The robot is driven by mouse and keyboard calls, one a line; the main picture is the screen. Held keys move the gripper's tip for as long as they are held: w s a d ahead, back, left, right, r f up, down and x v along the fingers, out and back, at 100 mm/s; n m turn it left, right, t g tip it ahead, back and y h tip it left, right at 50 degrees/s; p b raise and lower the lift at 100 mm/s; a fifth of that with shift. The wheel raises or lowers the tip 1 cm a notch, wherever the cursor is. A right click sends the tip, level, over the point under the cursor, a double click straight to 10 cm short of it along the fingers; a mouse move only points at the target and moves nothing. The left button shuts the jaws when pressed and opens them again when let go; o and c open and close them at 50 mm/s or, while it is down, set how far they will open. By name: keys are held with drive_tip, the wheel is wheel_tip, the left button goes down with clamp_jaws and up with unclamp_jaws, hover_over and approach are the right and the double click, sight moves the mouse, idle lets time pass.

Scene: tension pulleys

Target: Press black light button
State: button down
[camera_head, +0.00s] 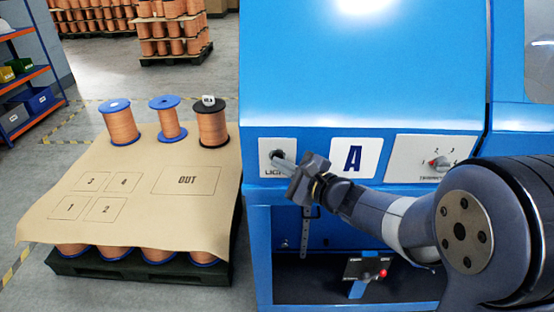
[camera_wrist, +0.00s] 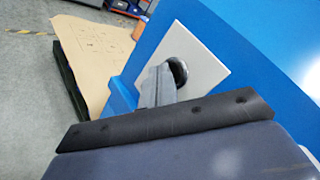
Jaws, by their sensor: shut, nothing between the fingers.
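The black light button (camera_head: 277,155) sits on a white plate (camera_head: 286,171) on the blue machine's front, with a partly covered label below it. In the wrist view the round black button (camera_wrist: 178,71) shows just past my fingertips, on the white plate (camera_wrist: 200,62). My gripper (camera_head: 279,160) is shut and empty. Its fingertips are at the button and overlap its lower part in both views. I cannot tell whether they touch it or how far it is pressed in.
A small panel with a red knob (camera_head: 382,273) is in the recess below. A pallet with a cardboard sheet (camera_head: 135,208) and several copper spools stands at left.

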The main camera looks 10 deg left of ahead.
drive_tip(key=shift+w, duration=0.15)
idle(0.3)
drive_tip(key=shift+s+b, duration=0.45)
drive_tip(key=shift+b, duration=0.05)
drive_tip(key=shift+s+d, duration=0.1)
drive_tip(key=shift+s+d+b, duration=0.2)
drive_tip(key=shift+s+b, duration=0.15)
drive_tip(key=shift+s, duration=0.6)
drive_tip(key=shift+s+d+b, duration=0.25)
drive_tip(key=shift+s+b, duration=0.15)
drive_tip(key=shift+s, duration=0.5)
drive_tip(key=shift+s+d+b, duration=0.2)
drive_tip(key=shift+s+b, duration=0.15)
drive_tip(key=shift+s, duration=0.6)
